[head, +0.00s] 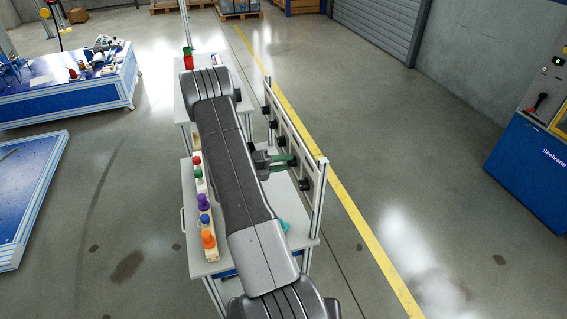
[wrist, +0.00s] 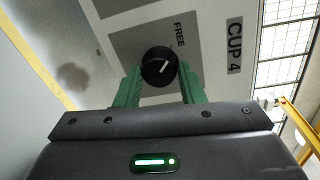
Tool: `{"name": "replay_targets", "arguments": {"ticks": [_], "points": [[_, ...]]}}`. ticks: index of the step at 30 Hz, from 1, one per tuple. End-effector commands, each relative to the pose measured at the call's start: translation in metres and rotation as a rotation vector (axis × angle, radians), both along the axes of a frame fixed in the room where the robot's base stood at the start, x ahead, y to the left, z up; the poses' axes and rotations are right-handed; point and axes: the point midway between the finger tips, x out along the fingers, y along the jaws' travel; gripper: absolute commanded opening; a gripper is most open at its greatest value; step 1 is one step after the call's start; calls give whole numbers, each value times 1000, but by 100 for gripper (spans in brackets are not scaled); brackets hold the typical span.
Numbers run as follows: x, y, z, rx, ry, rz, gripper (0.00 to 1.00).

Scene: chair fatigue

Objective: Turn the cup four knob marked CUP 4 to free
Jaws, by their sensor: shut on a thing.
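The CUP 4 knob (wrist: 159,67) is round and black with a white pointer line, on a grey panel. Its pointer slants up and right in the wrist view, roughly toward the word FREE (wrist: 179,34). The CUP 4 label (wrist: 235,46) is to the right. My gripper (wrist: 160,76) has its green fingers on both sides of the knob and is shut on it. In the head view my gripper (head: 289,160) reaches the upright panel from the left; the knob there is mostly hidden by the fingers.
Other black knobs (head: 305,184) line the panel frame (head: 317,200). Coloured pieces, including an orange one (head: 208,239), stand along the left of the pale bench (head: 190,215). My arm covers much of the bench. Open floor is right of the panel.

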Motion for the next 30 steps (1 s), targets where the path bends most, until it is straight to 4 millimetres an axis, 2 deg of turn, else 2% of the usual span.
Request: {"name": "replay_targets", "arguments": {"ticks": [2, 3, 6, 14, 19, 23, 30], "points": [[1, 1, 0, 0, 0, 2, 13], [0, 1, 0, 0, 0, 2, 41], [0, 1, 0, 0, -1, 2, 57], [0, 1, 0, 0, -1, 1, 57], [-3, 12, 0, 1, -2, 3, 57], [-10, 35, 0, 2, -3, 6, 57], [-27, 85, 5, 2, -2, 6, 57]]}}
